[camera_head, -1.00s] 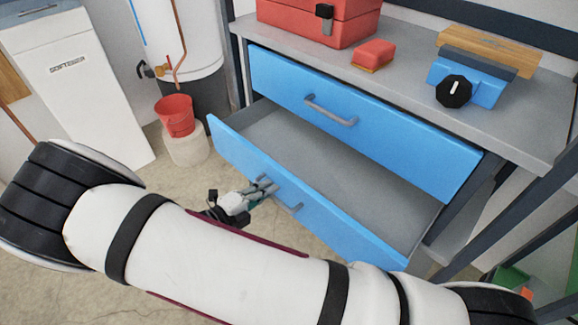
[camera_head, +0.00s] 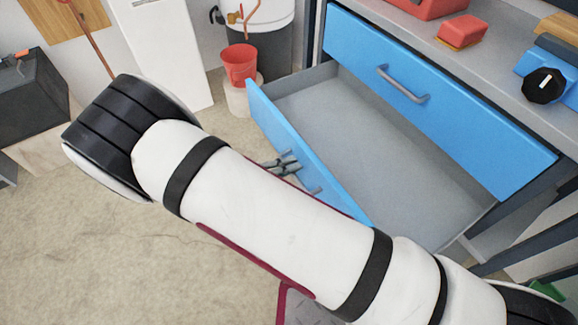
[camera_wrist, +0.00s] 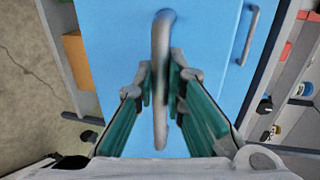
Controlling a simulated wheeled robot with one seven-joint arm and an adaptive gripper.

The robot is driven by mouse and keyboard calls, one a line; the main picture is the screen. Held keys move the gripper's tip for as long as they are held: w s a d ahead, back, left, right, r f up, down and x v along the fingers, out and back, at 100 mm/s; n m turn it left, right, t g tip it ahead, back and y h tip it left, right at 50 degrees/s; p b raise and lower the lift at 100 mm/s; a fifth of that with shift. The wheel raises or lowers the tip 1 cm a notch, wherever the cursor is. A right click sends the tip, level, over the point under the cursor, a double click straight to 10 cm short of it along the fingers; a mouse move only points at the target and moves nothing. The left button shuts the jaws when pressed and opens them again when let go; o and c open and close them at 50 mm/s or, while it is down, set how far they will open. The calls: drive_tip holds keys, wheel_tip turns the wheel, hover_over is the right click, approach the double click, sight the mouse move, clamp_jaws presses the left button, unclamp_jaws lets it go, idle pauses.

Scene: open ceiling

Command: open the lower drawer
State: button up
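The lower drawer (camera_head: 283,132) has a blue front and grey inside. It stands pulled out from the cabinet and its visible inside is empty. My gripper (camera_head: 284,165) is at the drawer's front, partly hidden behind my arm. In the wrist view, my gripper (camera_wrist: 163,85) has its green-sided fingers on either side of the grey lower handle (camera_wrist: 161,35), closed in around the bar. The blue drawer front (camera_wrist: 115,50) lies just beyond the fingertips. The upper drawer (camera_head: 450,105) above it is shut, with its own grey handle (camera_head: 403,84).
A red bucket (camera_head: 240,64) stands on a pale round base beyond the drawer's left corner. A red block (camera_head: 462,32) and a red toolbox (camera_head: 428,7) sit on the bench top. The concrete floor (camera_head: 130,250) at the left is clear.

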drive_tip(key=o, duration=0.3)
drive_tip(key=shift+o, duration=0.2)
drive_tip(key=shift+a, duration=0.1)
drive_tip(key=v, duration=1.2)
